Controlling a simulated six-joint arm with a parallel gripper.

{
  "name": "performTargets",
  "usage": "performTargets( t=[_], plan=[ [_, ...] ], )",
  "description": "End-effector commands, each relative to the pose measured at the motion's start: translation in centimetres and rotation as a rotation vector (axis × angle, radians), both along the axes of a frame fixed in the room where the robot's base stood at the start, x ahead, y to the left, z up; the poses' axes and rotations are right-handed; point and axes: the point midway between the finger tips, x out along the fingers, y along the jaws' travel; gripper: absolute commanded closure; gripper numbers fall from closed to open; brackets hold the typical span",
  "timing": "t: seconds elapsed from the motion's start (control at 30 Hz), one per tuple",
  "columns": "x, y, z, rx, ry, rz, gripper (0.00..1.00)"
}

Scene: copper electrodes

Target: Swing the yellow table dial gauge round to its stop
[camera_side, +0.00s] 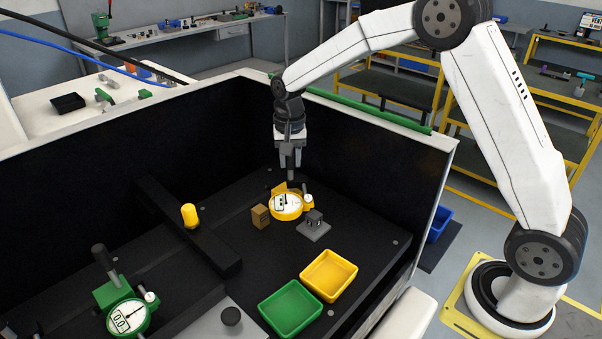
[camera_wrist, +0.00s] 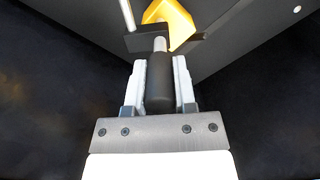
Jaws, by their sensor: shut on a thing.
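The yellow table dial gauge (camera_side: 286,205) sits on the black bench floor, its white round face tilted up. My gripper (camera_side: 291,172) is above and behind it, pointing down. In the wrist view my gripper (camera_wrist: 158,85) is shut on a dark cylindrical handle (camera_wrist: 159,80). A metal rod leads from the handle toward a yellow part of the gauge (camera_wrist: 172,22) at the top of that view. The gauge's face is out of the wrist view. I cannot tell whether the gauge touches its stop.
A small brown block (camera_side: 260,216) stands left of the gauge and a grey block on a plate (camera_side: 314,226) stands right. Yellow (camera_side: 329,275) and green (camera_side: 290,308) trays lie in front. A green dial gauge (camera_side: 124,308), a black bar (camera_side: 187,228) with a yellow knob, and high enclosure walls are nearby.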

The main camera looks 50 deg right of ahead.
Motion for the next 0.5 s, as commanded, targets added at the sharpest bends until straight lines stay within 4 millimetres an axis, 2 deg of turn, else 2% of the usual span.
performTargets(
  t=[0.5],
  plan=[
    [0.10,-0.01,0.19,0.000,-0.004,-0.491,1.00]
  ],
)
